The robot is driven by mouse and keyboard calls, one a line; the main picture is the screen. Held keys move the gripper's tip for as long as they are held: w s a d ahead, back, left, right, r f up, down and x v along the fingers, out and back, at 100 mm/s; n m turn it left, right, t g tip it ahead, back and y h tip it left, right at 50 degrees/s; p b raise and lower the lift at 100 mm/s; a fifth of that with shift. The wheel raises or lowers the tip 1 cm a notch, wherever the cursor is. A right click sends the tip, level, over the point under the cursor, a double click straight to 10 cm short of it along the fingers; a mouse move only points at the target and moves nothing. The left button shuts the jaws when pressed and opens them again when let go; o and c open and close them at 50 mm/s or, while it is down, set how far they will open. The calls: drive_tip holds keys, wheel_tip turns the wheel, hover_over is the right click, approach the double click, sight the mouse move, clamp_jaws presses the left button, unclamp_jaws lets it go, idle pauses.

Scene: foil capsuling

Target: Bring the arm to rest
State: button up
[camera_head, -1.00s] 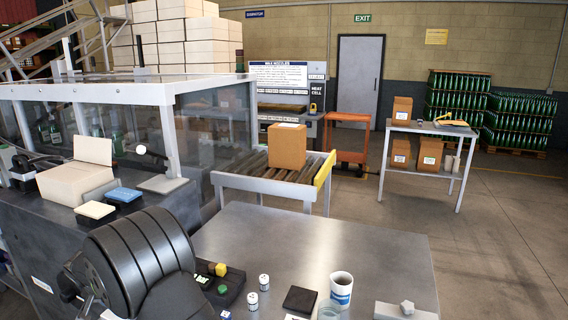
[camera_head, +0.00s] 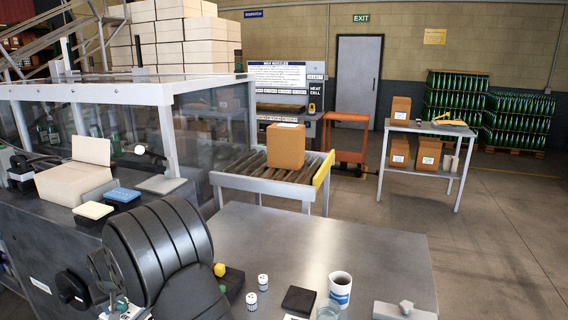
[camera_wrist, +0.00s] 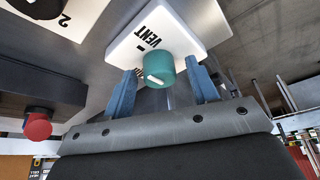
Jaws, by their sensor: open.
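My arm shows as a large dark rounded link at the lower left of the head view, in front of the dark bench. My gripper (camera_wrist: 161,72) is at its end in the wrist view, with two blue fingers spread apart and nothing held. A teal knob (camera_wrist: 158,70) on a white plate marked VENT (camera_wrist: 150,38) appears between the fingertips. I cannot tell whether the knob lies between the fingers or beyond them. In the head view the fingers are hidden or too unclear to make out.
A steel table (camera_head: 320,245) carries a paper cup (camera_head: 340,290), a black block (camera_head: 298,300) and small white jars (camera_head: 251,301). A red knob (camera_wrist: 37,127) shows at left in the wrist view. A glazed enclosure (camera_head: 210,140) stands behind. The table's middle is clear.

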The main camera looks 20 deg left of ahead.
drive_tip(key=shift+n, duration=0.6)
drive_tip(key=o, duration=1)
drive_tip(key=shift+o, duration=0.2)
drive_tip(key=shift+n+g, duration=0.6)
drive_tip(key=shift+g, duration=0.2)
drive_tip(key=w+d+r, duration=0.2)
drive_tip(key=w+r, duration=0.1)
drive_tip(key=w+d+r, duration=0.2)
drive_tip(key=w+r, duration=0.1)
drive_tip(key=w+d+r, duration=0.2)
drive_tip(key=w+r, duration=0.2)
drive_tip(key=shift+d, duration=0.3)
drive_tip(key=w+d+r+n+g+y, duration=0.1)
drive_tip(key=w+d+r+n+g, duration=0.15)
drive_tip(key=w+d+r, duration=0.55)
drive_tip(key=s+x, duration=0.1)
drive_tip(key=x, duration=0.6)
drive_tip(key=shift+s+r+t, duration=0.25)
drive_tip(key=shift+s+t, duration=0.05)
drive_tip(key=shift+t, duration=0.05)
drive_tip(key=shift+a, duration=0.1)
drive_tip(key=v, duration=1)
